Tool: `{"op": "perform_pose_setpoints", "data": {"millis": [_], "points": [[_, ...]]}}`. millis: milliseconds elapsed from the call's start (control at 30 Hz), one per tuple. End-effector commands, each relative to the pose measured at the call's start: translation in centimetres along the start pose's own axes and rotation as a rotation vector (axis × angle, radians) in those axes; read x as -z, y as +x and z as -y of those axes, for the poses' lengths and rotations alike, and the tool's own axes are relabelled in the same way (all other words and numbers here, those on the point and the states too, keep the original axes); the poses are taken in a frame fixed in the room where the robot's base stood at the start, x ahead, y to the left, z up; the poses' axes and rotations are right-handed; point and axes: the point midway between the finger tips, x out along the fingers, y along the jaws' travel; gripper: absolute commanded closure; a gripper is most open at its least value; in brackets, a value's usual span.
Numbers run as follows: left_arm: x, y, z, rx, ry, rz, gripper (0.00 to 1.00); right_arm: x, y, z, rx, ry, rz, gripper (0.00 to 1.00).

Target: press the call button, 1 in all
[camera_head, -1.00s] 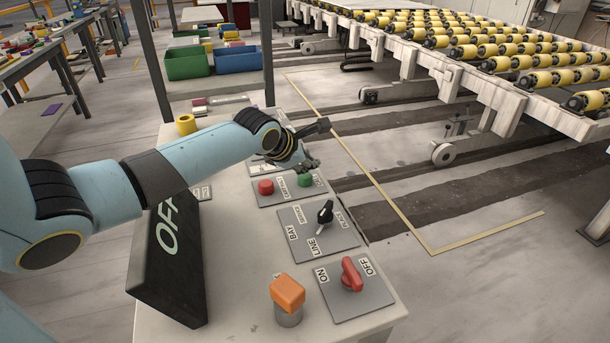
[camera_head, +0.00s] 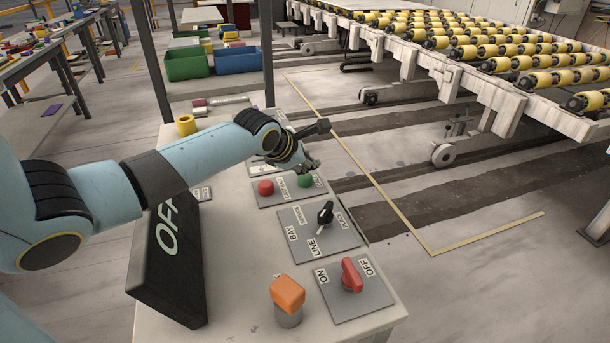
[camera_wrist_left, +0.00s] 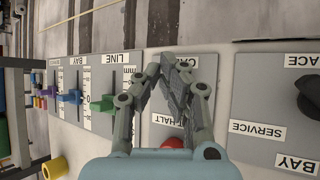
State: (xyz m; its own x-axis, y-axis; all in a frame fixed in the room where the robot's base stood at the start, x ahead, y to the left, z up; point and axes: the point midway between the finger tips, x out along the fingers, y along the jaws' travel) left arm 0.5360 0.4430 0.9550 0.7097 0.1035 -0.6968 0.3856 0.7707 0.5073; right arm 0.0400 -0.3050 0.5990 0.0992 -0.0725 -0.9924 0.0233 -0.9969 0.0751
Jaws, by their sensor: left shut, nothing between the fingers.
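The green button (camera_head: 305,180) sits on a grey plate beside a red button (camera_head: 265,187). In the left wrist view a label starting "CA" (camera_wrist_left: 186,62) shows at the far end of this plate, and a "HALT" label lies near the red button (camera_wrist_left: 172,143). My left gripper (camera_head: 311,165) is shut and empty, with its fingertips just above and behind the green button in the head view. In the left wrist view the left gripper (camera_wrist_left: 172,72) hides the green button; I cannot tell if they touch. My right gripper is not in view.
On the same console stand a black rotary selector (camera_head: 325,213), a red OFF/ON switch (camera_head: 351,274) and an orange-capped button (camera_head: 287,293). A black OFF sign (camera_head: 170,262) stands at left. Coloured sliders (camera_wrist_left: 102,104) lie beyond the gripper. A roller conveyor (camera_head: 480,55) is behind.

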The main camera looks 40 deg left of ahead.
Motion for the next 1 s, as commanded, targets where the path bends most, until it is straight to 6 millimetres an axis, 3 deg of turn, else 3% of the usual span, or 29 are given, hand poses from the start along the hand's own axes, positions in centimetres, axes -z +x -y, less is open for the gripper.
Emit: {"op": "perform_pose_setpoints", "data": {"millis": [1000], "points": [[0.60,0.85,0.64,0.000,0.000,0.000,1.00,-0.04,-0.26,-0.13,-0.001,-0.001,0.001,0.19]]}}
